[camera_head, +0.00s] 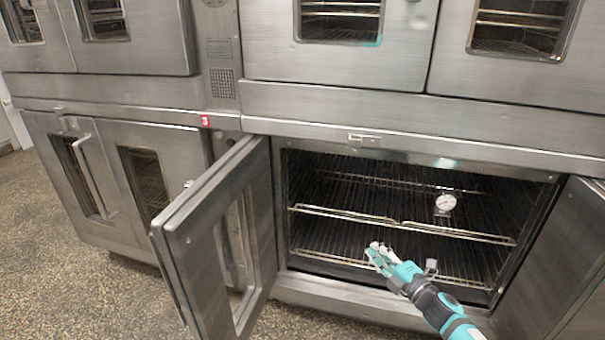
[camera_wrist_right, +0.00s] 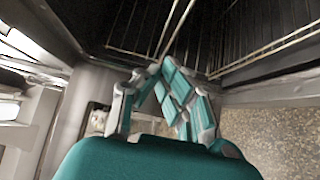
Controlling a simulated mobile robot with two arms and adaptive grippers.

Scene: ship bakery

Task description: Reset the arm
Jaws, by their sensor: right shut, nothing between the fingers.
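My right gripper (camera_head: 376,253) is in front of the open lower oven (camera_head: 400,215), near the height of its lower rack. Its arm comes in from the bottom right. The right wrist view also shows my right gripper (camera_wrist_right: 168,68), with its fingertips together and nothing between them. Oven racks and the dark oven inside lie just beyond the fingertips there. My left gripper is not in view.
The oven's left door (camera_head: 215,235) and right door (camera_head: 565,265) stand open on both sides of the arm. A round dial thermometer (camera_head: 445,203) hangs at the upper rack. A closed oven (camera_head: 120,180) stands at the left. Speckled floor (camera_head: 75,290) is clear at the bottom left.

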